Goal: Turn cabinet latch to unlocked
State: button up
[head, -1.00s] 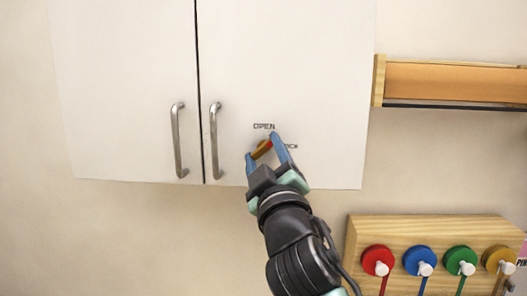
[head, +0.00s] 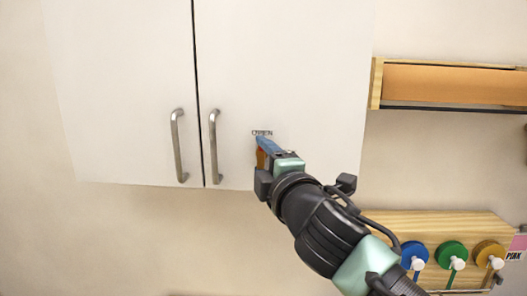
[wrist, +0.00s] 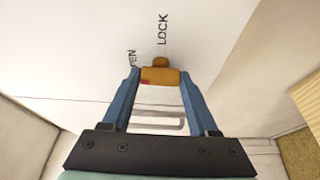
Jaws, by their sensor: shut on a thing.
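The cabinet latch (wrist: 164,76) is an orange-brown bar with a red mark at one end, on the white right door (head: 290,70). In the wrist view its bar lies across between my blue fingers, its red end on the OPEN side. In the head view only a strip of the latch (head: 262,158) shows beside the fingers. My gripper (wrist: 160,80) is shut on the latch. The OPEN label (head: 262,133) is just above the fingertips in the head view. The LOCK label (wrist: 162,30) shows in the wrist view; my gripper hides it in the head view.
Two metal handles (head: 178,145) (head: 214,145) stand out from the doors, left of my gripper. A wooden shelf (head: 450,85) is on the wall at right.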

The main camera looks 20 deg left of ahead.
jog(key=shift+n, duration=0.4)
jog(key=o, duration=1.4)
jog(key=shift+a, duration=0.1)
jog(key=shift+s+d, duration=0.2)
jog(key=shift+d, duration=0.1)
jog(key=b+v, duration=0.5)
jog(key=v, duration=0.7)
jog(key=shift+s+r, duration=0.15)
jog(key=shift+r, duration=0.05)
